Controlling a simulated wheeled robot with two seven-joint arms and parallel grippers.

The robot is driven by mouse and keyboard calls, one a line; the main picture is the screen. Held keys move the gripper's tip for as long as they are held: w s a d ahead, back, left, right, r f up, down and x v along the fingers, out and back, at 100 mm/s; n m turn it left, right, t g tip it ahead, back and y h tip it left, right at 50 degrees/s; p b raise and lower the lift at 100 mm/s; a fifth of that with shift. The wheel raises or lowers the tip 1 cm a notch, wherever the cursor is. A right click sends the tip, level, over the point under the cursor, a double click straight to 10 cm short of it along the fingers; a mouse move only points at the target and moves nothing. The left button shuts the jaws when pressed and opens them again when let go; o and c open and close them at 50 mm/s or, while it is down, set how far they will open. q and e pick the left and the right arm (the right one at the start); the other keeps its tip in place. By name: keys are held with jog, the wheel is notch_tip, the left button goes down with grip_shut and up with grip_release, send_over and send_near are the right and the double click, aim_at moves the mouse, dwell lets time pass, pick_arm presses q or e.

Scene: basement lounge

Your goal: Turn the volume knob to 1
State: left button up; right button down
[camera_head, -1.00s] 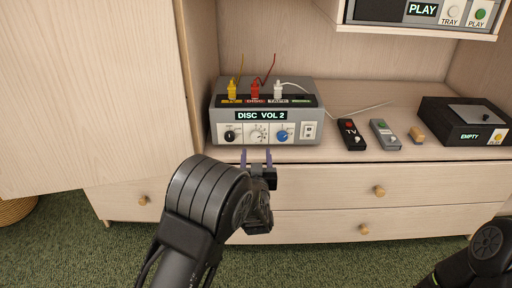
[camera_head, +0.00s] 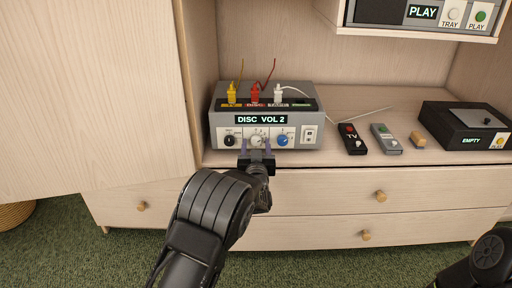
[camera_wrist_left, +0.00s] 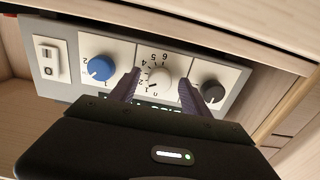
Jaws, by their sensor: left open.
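A grey amplifier box (camera_head: 217,124) stands on the cabinet top, its display (camera_head: 261,119) reading "DISC VOL 2". Its front has a black knob (camera_head: 229,141) at left, a white knob (camera_head: 257,141) with a number scale in the middle and a blue knob (camera_head: 282,140) at right. My left gripper (camera_head: 257,149) is open in front of the white knob. In the left wrist view, upside down, the fingertips (camera_wrist_left: 159,80) show on either side of the white knob (camera_wrist_left: 158,76); I cannot tell whether they touch it. My right gripper is out of view.
A white switch (camera_head: 309,134) is right of the blue knob. A shelf unit (camera_head: 420,30) overhangs at upper right; drawers (camera_head: 330,190) are below.

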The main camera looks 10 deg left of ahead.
pick_arm(q)
jog(key=shift+c, duration=0.4)
grip_shut()
jog(key=n+b, duration=0.1)
jog(key=b, duration=0.1)
jog(key=n+b, duration=0.2)
jog(key=shift+f+n, duration=0.2)
jog(key=shift+n, duration=0.1)
jog(key=shift+r+n+b, duration=0.2)
jog(key=shift+n+b, duration=0.85)
jog(key=shift+n, duration=0.15)
